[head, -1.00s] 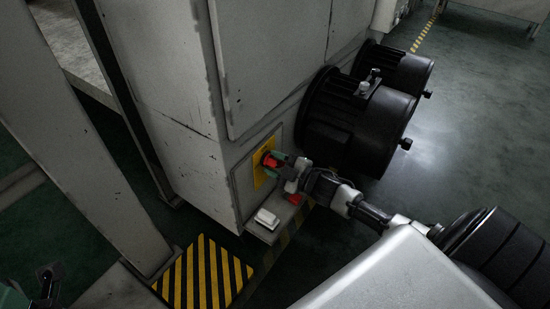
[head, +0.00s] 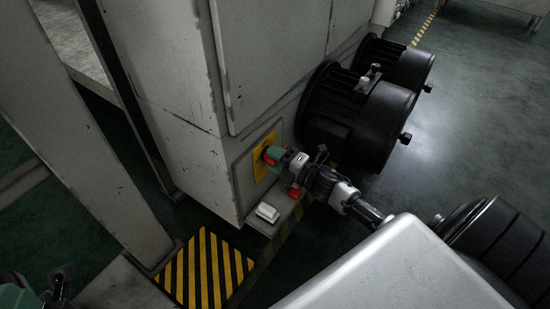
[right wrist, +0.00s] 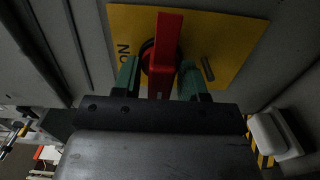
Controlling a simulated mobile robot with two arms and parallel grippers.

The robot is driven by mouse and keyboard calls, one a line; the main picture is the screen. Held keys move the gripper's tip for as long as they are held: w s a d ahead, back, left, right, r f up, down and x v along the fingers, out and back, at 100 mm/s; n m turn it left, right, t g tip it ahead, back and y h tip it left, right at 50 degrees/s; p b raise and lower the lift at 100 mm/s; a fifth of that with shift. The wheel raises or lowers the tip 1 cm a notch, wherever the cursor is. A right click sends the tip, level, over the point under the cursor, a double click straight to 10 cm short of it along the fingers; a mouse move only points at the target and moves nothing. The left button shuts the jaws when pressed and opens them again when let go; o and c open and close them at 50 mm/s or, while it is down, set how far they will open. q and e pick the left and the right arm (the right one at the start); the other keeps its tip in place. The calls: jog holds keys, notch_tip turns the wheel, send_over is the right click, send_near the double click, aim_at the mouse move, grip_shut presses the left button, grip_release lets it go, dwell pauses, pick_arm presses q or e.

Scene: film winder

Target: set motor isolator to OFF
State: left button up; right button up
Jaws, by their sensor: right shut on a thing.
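The motor isolator has a red handle (right wrist: 165,42) on a yellow plate (right wrist: 225,38). The plate (head: 259,171) sits low on the grey cabinet's side in the head view. My right gripper (right wrist: 157,78) is shut on the red handle, with a green fingertip on each side. In the head view the right gripper (head: 273,156) largely covers the handle. Lettering that reads as ON shows left of the handle in the wrist view. A small grey bar lies to its right. My left gripper (head: 56,285) is at the lower left corner, dark and partly cut off.
A white box (head: 267,212) and a small red part (head: 294,192) are on the ledge below the plate. Black motors (head: 360,115) stand close to the right of the arm. A yellow-black striped plate (head: 207,270) lies on the floor, which is open at far right.

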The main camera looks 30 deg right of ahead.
jog(key=shift+a+f+n, duration=0.1)
jog(key=shift+n, duration=0.2)
jog(key=o, duration=0.6)
jog(key=shift+c, duration=0.2)
jog(key=p+v, duration=0.3)
jog(key=v, duration=0.8)
